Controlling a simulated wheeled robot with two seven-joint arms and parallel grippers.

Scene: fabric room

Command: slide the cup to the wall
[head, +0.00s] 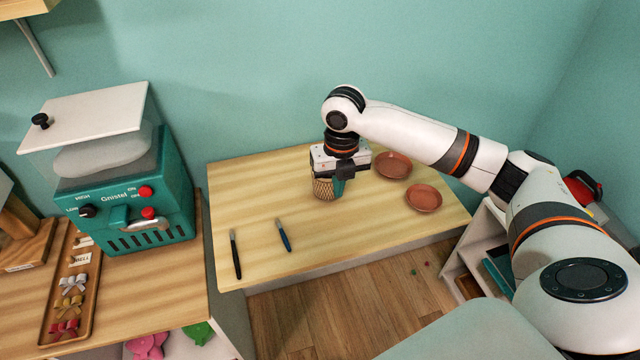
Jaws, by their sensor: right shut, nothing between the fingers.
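The cup (322,188) is a small tan, woven-patterned cup standing on the light wooden table, partly hidden by my right gripper. My right gripper (339,188) points down at the cup's right side, its fingers shut and empty. Whether the fingers touch the cup cannot be told. The teal wall (255,90) rises behind the table's back edge, with bare tabletop between the cup and it. My left gripper is not in view.
Two terracotta saucers (393,165) (423,198) lie right of the cup. A black-handled tool (236,255) and a blue-handled one (283,236) lie in front, to the left. A teal machine (125,205) stands on the left counter.

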